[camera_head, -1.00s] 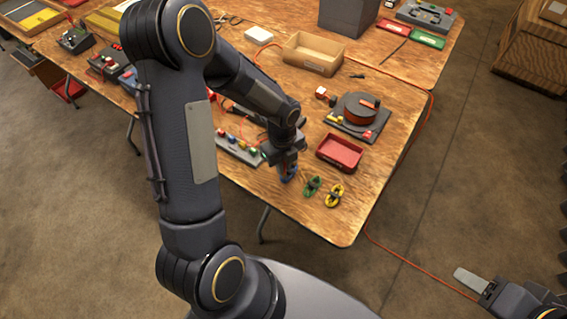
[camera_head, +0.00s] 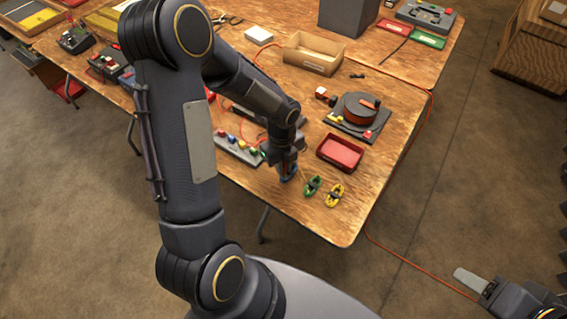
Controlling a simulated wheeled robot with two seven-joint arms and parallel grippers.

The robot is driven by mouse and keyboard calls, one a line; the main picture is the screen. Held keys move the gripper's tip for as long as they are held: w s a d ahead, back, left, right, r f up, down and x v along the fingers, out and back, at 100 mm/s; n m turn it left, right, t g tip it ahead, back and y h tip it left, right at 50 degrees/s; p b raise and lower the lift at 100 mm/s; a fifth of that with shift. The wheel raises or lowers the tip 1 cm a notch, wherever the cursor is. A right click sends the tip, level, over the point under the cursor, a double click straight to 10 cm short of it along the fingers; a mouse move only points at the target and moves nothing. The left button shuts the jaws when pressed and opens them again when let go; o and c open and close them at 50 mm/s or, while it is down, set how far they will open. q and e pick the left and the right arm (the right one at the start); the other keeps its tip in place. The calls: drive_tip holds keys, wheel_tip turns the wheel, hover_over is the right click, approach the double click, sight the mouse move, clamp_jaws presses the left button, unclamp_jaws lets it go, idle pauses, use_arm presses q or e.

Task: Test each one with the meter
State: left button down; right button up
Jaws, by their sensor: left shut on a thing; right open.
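My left gripper (camera_head: 288,174) is low over the near part of the wooden table, shut on a small blue thing (camera_head: 289,175) that it mostly hides. A green bundle (camera_head: 312,186) and a yellow bundle (camera_head: 335,195) lie in a row to its right, apart from the gripper. I cannot tell which device is the meter. A grey strip with coloured knobs (camera_head: 238,150) lies left of the gripper, partly behind the arm. A grey unit with a round orange-brown top (camera_head: 357,113) stands further back. My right gripper (camera_head: 478,284) is open and empty over the floor at lower right.
A red tray (camera_head: 341,152) lies behind the bundles, its inside looking pinkish. A cardboard box (camera_head: 313,54), green tray (camera_head: 426,35) and grey box (camera_head: 347,14) stand further back. An orange cable (camera_head: 425,115) runs over the table's right edge to the floor. Several devices fill the left.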

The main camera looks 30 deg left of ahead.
use_arm(q)
drive_tip(key=shift+f+b, duration=0.75)
drive_tip(key=shift+f, duration=0.2)
idle(0.9)
drive_tip(key=c, duration=1)
unclamp_jaws()
drive_tip(key=shift+r, duration=0.15)
drive_tip(key=shift+r+p, duration=3.15)
drive_tip(key=shift+r, duration=0.5)
